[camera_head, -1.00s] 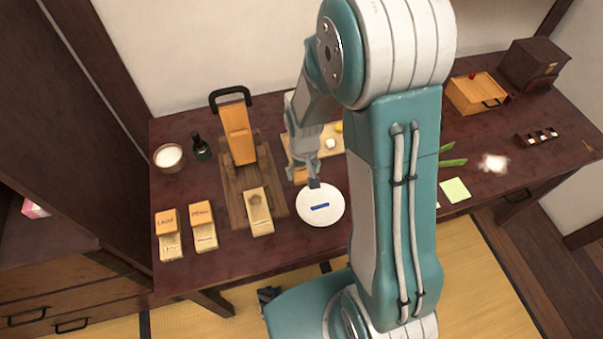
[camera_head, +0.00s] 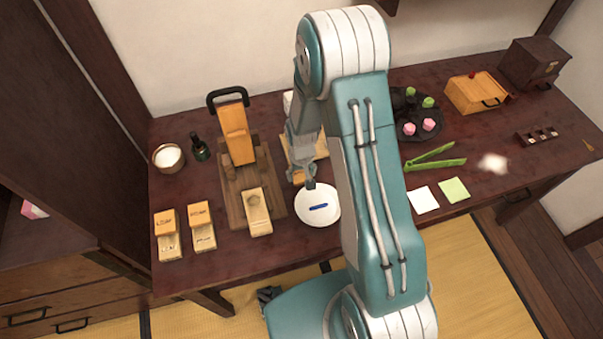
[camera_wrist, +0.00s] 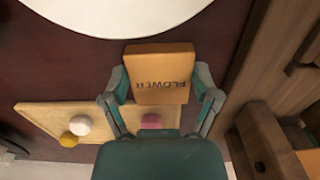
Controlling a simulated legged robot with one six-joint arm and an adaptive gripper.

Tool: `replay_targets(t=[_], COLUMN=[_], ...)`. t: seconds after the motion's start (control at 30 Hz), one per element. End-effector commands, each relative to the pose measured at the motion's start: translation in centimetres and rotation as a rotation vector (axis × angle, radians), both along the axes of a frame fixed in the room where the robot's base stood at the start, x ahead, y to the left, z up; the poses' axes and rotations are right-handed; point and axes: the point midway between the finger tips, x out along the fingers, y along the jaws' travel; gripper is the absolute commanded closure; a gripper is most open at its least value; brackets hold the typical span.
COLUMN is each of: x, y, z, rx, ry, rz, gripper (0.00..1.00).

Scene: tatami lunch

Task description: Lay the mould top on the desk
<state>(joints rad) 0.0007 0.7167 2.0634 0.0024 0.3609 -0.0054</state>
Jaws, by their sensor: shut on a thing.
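My gripper (camera_head: 306,178) is shut on the orange mould top marked FLOWER (camera_wrist: 160,70), which shows between the two fingers in the wrist view. In the head view the mould top (camera_head: 298,178) is partly hidden by the gripper, just behind the white plate. I cannot tell whether it touches the desk (camera_head: 235,267). A pale mould base (camera_head: 257,213) with a hollow lies at the front of the wooden press (camera_head: 236,135).
The plate (camera_head: 330,210) bears a blue bar. A light board (camera_wrist: 50,115) holds white, yellow and pink pieces. LEAF (camera_head: 165,222) and another labelled mould (camera_head: 200,218) stand at the left. Green tongs (camera_head: 435,158) and paper squares (camera_head: 423,200) lie right of my arm.

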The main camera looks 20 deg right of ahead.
Motion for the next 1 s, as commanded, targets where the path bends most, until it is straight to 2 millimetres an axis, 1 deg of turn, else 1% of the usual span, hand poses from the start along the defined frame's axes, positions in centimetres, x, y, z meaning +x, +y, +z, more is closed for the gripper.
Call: replay_targets(t=[0.07, 0.1, 0.13, 0.53, 0.63, 0.77, 1.0], x=[0.0, 0.0, 0.0, 0.0, 0.1, 0.1, 0.1], y=[0.0, 0.0, 0.0, 0.0, 0.0, 0.0, 0.0], z=[-0.2, -0.2, -0.2, -0.1, 0.3, 2.1, 7.0], rx=[0.0, 0.0, 0.0, 0.001, 0.0, 0.0, 0.0], ry=[0.001, 0.001, 0.001, 0.0, -0.002, -0.005, -0.006], rz=[0.0, 0.0, 0.0, 0.0, 0.0, 0.0, 0.0], gripper=[0.61, 0.12, 0.0, 0.0, 0.0, 0.0, 0.0])
